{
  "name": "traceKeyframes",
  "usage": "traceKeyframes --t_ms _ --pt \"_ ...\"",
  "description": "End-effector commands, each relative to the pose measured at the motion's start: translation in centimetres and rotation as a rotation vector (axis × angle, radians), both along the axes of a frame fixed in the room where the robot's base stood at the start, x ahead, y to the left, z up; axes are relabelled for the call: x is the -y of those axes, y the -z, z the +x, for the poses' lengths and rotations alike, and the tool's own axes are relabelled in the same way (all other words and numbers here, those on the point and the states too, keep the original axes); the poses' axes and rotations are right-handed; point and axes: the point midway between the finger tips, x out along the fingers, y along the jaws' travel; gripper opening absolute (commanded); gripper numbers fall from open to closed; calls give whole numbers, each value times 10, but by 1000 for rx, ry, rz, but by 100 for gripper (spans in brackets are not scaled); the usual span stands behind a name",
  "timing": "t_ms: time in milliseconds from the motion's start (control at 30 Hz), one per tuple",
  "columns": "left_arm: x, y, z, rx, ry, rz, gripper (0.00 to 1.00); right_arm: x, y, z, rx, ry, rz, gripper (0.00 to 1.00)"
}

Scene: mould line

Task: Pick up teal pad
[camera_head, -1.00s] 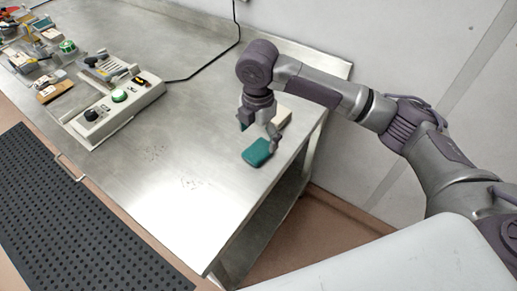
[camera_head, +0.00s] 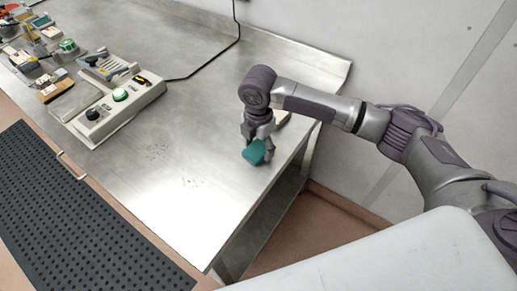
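The teal pad (camera_head: 254,153) is at the right end of the steel table in the head view. It looks tilted. My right gripper (camera_head: 259,147) points down over it, with a finger on each side, and appears shut on the pad. The gripper partly hides the pad, and I cannot tell whether the pad still touches the table. My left gripper is not in view.
A beige block (camera_head: 281,117) lies just behind my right gripper, partly hidden. A control box (camera_head: 118,108) with knobs and a green button stands on the table's left part, with several tools beyond. The table's middle (camera_head: 185,160) is clear. A black perforated mat (camera_head: 70,220) lies at lower left.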

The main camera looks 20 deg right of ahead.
Motion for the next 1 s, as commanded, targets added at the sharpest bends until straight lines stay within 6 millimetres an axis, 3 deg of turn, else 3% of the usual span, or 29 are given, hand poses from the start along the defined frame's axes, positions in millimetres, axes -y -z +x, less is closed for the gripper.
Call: traceKeyframes --t_ms 33,100,467,767,1000 --pt "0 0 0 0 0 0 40 0 0 0 0 0 0 48" --pt "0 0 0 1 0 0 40 0 0 0 0 0 0 38" --pt "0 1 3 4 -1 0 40 0 -4 1 2 0 1 38" --pt "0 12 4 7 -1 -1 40 -1 -43 1 4 -1 2 38" --pt "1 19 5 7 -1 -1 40 -43 -75 -41 4 -8 5 38"
